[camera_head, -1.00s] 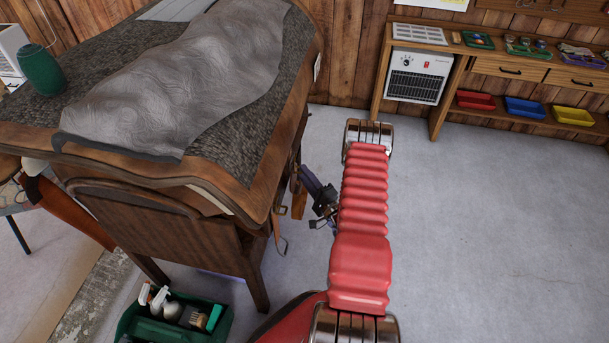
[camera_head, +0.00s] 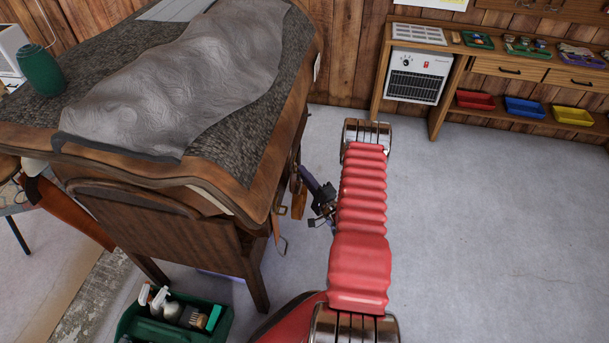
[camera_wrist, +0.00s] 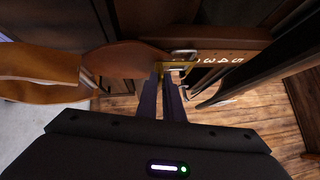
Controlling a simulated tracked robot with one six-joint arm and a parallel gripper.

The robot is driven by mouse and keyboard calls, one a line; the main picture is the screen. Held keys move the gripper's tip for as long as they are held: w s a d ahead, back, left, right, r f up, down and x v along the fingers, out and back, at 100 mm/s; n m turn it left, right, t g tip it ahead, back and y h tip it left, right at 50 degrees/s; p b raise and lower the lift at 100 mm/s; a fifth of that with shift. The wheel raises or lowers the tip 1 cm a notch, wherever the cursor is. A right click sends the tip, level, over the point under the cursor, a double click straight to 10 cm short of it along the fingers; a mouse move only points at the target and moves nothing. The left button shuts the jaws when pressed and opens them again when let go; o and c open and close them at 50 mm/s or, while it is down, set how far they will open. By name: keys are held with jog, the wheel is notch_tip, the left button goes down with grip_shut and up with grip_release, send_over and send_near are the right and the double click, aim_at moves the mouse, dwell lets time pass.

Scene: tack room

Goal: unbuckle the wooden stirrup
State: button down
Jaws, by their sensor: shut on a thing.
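My gripper (camera_wrist: 168,80) shows in the wrist view as two dark purple fingers, close together at a strap (camera_wrist: 205,60) with the numbers 3, 4 and 5. The fingertips are shut at the strap by a metal buckle (camera_wrist: 183,54). A rounded brown leather flap (camera_wrist: 125,58) lies just left of the buckle. In the head view my gripper (camera_head: 308,182) is beside the saddle stand's right side, against a tan strap piece (camera_head: 299,201).
A workbench with a heater (camera_head: 418,76) stands at the back. The floor to the right is clear.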

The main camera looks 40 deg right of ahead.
jog(key=shift+s, duration=0.1)
dwell(0.3)
notch_tip(320, 180, up, 9)
jog(key=s+d+n+g+h, duration=0.1)
jog(key=n+g+h, duration=0.1)
jog(key=n+g, duration=0.7)
jog(key=shift+s+d+g+h, duration=0.15)
jog(key=shift+s+g+h, duration=0.15)
jog(key=shift+g, duration=0.9)
jog(key=shift+w, duration=0.1)
jog(key=c, duration=2.2)
grip_release()
jog(key=shift+o, duration=1.4)
jog(key=shift+f, duration=0.1)
